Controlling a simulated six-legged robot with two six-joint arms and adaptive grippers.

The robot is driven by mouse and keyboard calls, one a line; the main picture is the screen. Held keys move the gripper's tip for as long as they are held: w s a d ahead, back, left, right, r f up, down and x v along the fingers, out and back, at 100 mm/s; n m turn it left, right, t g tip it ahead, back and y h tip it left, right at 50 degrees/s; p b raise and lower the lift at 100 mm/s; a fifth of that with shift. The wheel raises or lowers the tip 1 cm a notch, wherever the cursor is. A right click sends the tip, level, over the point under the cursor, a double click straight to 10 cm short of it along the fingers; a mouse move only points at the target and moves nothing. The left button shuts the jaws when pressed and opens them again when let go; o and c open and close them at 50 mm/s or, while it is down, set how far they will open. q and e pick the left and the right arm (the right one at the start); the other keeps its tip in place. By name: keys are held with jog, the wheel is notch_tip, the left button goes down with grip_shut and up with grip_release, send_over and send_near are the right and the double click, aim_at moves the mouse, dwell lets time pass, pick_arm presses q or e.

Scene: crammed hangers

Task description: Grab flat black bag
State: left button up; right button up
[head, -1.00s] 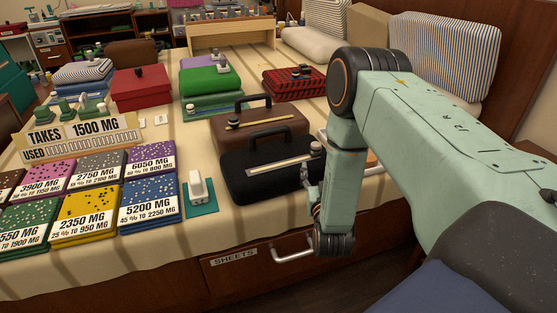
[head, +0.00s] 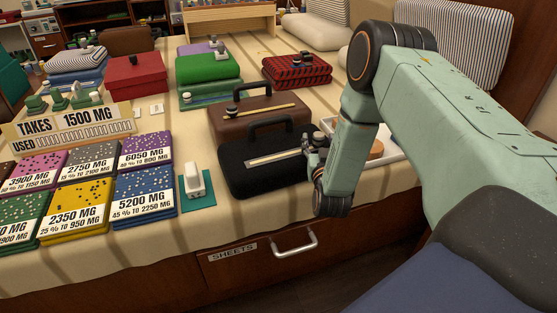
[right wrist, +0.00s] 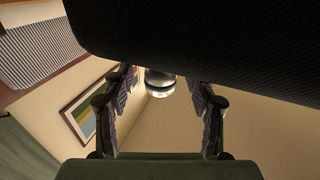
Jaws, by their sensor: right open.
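The flat black bag (head: 265,178) lies near the front edge of the bed, with a raised handle and a pale strip on top. My right gripper (head: 311,152) is at the bag's right end, by the end of the strip. Its fingers are small and partly hidden in the head view. In the right wrist view the dark woven bag (right wrist: 220,30) fills the top. My right gripper (right wrist: 163,80) is open there, with a round metallic knob (right wrist: 160,84) showing between its fingers. I cannot tell whether they touch it. My left gripper is not in view.
A brown bag (head: 226,127) stands right behind the black one. A white tray (head: 395,150) lies to the right, partly behind my arm. A white switch on a teal base (head: 194,180) is to the left. A drawer handle (head: 296,246) sticks out below.

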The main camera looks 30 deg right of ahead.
jog(key=shift+x, duration=0.85)
jog(key=shift+s, duration=0.1)
jog(key=shift+c, duration=1.1)
jog(key=shift+f, duration=0.1)
jog(key=c, duration=0.5)
grip_shut()
